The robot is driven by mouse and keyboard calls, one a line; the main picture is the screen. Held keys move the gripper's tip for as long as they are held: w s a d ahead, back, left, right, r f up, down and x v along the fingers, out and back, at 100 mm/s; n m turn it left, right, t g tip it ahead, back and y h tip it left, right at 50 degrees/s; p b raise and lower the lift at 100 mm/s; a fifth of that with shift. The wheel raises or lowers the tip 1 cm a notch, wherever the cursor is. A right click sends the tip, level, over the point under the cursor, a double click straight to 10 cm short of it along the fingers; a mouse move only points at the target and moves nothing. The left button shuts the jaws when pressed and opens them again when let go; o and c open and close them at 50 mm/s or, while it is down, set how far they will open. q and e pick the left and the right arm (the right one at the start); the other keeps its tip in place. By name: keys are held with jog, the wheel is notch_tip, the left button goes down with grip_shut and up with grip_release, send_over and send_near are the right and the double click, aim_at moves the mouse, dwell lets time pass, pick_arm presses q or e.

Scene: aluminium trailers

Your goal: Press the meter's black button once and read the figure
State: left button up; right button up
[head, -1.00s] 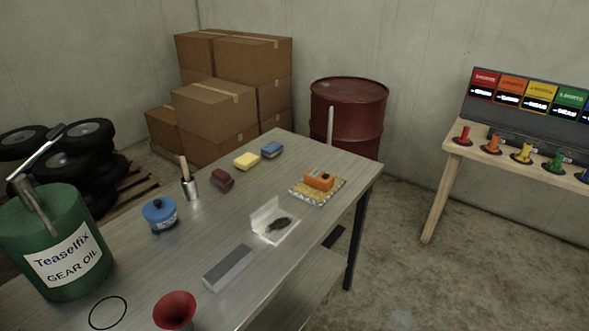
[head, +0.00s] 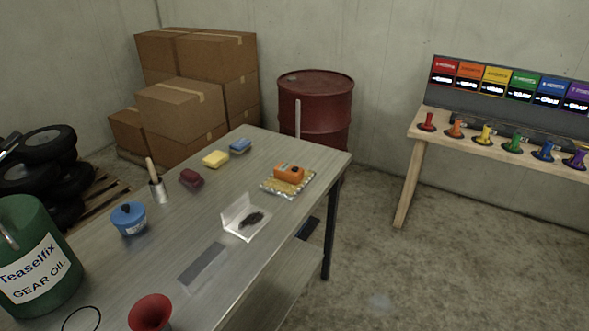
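An orange box-shaped device (head: 290,173), which looks like the meter, sits on a yellow-and-white patterned pad (head: 273,186) near the far right edge of the metal table (head: 225,182). A small dark spot shows on its top; I cannot tell whether it is the button. No figure is readable at this distance. Neither of my grippers is in view.
On the table are an open white case with dark contents (head: 244,222), a grey bar (head: 203,264), a red funnel (head: 150,312), a blue can (head: 129,219) and sponges (head: 215,159). A green oil drum (head: 32,260) stands left. Floor right of the table is clear.

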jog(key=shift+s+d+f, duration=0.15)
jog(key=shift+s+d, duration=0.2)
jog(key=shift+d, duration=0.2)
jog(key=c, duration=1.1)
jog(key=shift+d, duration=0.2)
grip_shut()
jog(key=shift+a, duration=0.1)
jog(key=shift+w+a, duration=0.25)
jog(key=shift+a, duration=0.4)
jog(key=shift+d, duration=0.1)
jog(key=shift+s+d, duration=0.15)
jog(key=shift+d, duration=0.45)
